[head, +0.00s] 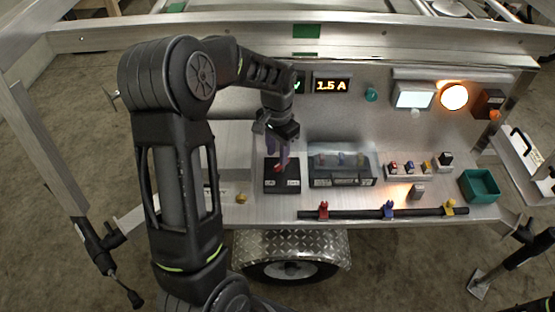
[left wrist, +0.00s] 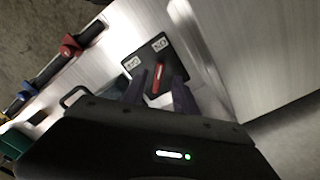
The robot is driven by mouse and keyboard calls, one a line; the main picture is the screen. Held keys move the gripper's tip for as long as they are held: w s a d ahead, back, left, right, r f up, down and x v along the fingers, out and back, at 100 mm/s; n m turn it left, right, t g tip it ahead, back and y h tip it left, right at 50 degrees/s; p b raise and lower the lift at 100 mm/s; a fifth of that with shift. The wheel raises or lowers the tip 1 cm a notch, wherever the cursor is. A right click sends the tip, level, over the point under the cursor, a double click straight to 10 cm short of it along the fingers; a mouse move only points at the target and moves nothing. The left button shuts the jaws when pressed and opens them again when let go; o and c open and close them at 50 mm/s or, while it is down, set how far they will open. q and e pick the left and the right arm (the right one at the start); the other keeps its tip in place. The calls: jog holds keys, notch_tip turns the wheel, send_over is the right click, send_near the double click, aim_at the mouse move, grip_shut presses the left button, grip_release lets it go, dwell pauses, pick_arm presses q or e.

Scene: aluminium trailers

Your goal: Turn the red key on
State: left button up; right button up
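The red key (head: 281,168) stands on a black switch box (head: 282,185) on the trailer's metal shelf. My left gripper (head: 277,152) points down just above the box. Its purple-grey fingers (left wrist: 160,92) are apart, with a gap on both sides of the key in the wrist view. Contact with the key cannot be told. My right gripper is not in view.
To the right stand a clear-covered box (head: 342,168), a row of small coloured parts (head: 408,168) and a green bin (head: 480,186). A dark bar (head: 355,214) with red, blue and yellow clamps lies along the front edge. A display (head: 331,86) reads 1.5 A; an orange lamp (head: 454,97) glows.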

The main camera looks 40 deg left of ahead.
aim_at(277, 165)
pick_arm(q)
jog(key=shift+r, duration=1.75)
